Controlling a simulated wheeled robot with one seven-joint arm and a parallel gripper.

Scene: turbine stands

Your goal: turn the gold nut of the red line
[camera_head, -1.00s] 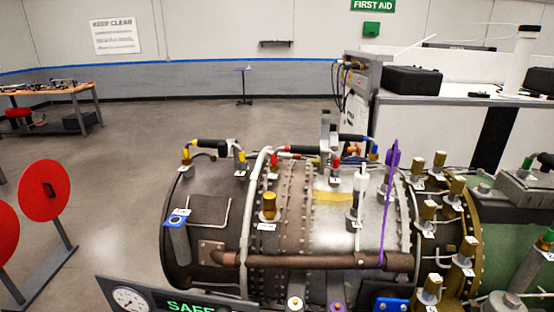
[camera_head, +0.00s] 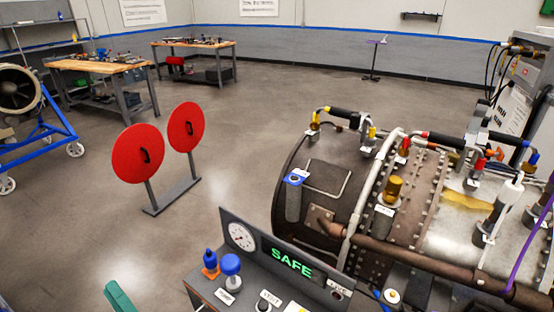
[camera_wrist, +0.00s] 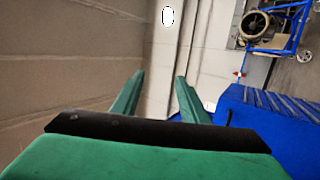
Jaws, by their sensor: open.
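The red-marked line (camera_head: 445,140) is a short black hose with red ends on top of the turbine casing. Red fittings show near its left end (camera_head: 404,146) and its right end (camera_head: 480,164). I cannot tell a separate gold nut on it at this size. A large gold fitting (camera_head: 394,189) stands on the casing in front of the line. My gripper (camera_wrist: 158,75) is open in the wrist view, with two green fingers apart and nothing between them. The wrist view shows neither the red line nor the turbine casing.
A console with a green SAFE display (camera_head: 291,262) stands in front of the turbine. Two red discs (camera_head: 138,153) on a stand are at the left. Workbenches (camera_head: 100,65) stand farther back. A brown pipe (camera_head: 400,252) crosses the casing front. Open floor lies between discs and turbine.

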